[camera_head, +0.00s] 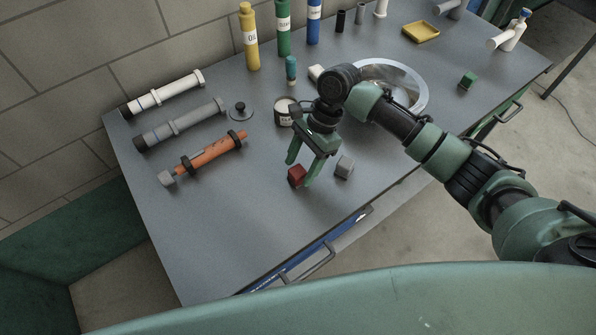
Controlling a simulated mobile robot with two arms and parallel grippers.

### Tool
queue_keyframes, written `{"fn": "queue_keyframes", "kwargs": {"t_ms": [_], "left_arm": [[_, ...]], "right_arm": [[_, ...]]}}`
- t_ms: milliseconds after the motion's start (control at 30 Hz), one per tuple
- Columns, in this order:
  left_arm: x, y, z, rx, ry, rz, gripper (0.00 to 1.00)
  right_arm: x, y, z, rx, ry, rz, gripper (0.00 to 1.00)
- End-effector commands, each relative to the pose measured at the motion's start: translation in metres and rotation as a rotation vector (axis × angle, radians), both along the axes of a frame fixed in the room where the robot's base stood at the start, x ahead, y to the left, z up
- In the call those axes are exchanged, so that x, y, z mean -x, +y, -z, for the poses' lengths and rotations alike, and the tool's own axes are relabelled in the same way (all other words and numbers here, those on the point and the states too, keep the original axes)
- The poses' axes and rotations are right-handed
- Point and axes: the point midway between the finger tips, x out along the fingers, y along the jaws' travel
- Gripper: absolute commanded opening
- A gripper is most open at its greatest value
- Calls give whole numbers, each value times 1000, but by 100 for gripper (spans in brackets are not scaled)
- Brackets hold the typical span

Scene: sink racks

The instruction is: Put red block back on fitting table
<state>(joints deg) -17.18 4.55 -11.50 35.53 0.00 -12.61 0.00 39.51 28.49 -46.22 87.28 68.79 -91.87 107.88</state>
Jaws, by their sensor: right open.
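The red block (297,175) sits on the grey table (220,230), near its front middle. My right gripper (301,172) points down over the table with its fingers spread. The red block is at the left finger, between or just beside the fingers; I cannot tell whether they touch. A grey block (345,166) lies just right of the right finger. My left gripper is not in view.
Several tubes, including an orange one (210,153), lie at the left. Yellow, green and blue bottles (250,40) stand at the back. A round basin (412,84) lies behind my right arm. A green block (468,80) sits at the right. The front left table area is clear.

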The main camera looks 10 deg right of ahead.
Motion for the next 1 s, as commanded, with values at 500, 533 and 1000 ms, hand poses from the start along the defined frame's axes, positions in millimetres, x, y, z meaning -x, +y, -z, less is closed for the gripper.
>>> {"fn": "queue_keyframes", "kwargs": {"t_ms": [500, 533, 1000], "left_arm": [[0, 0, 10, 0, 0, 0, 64], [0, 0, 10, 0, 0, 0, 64], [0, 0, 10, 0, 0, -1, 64]], "right_arm": [[-15, -33, -83, 0, 0, -1, 57], [-15, -33, -85, 0, 0, -1, 57], [-15, -34, -87, -1, 1, 0, 57]]}}
